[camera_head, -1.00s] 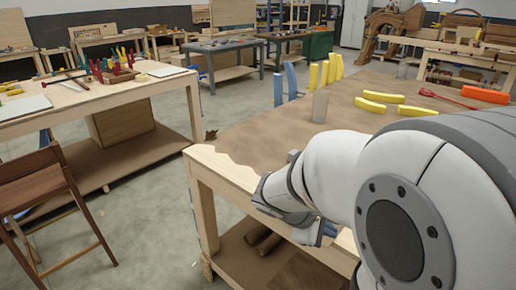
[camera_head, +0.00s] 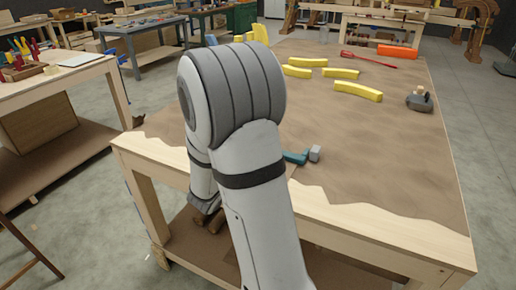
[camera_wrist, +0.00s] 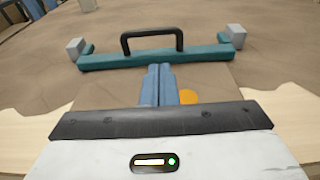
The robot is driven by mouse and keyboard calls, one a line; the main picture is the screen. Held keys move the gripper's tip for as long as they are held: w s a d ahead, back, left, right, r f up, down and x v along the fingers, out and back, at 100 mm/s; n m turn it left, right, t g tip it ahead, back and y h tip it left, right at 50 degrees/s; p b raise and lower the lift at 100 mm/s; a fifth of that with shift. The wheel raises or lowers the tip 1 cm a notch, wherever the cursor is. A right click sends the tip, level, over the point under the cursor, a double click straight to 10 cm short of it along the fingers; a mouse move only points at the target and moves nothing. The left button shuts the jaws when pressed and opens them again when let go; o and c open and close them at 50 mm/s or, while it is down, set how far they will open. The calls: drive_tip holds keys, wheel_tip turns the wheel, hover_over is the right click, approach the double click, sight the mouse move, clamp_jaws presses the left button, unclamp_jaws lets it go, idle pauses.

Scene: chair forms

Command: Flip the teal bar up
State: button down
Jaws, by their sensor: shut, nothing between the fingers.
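The teal bar (camera_wrist: 155,57) lies across the wrist view on the brown table top, with a black handle (camera_wrist: 152,39) on it and a grey block at each end. In the head view only its right end (camera_head: 296,157) shows; my arm hides the rest. My gripper (camera_wrist: 158,70) shows in the wrist view with its blue fingers closed together and empty. The fingertips are close to the near edge of the bar, around its middle; I cannot tell if they touch it. My gripper is hidden in the head view.
Several yellow curved pieces (camera_head: 357,91), a red tool (camera_head: 370,62), an orange block (camera_head: 398,51) and a dark grey tool (camera_head: 420,100) lie on the table (camera_head: 390,170). The table's right side is largely clear.

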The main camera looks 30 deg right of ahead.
drive_tip(key=p+x, duration=0.1)
drive_tip(key=x, duration=0.9)
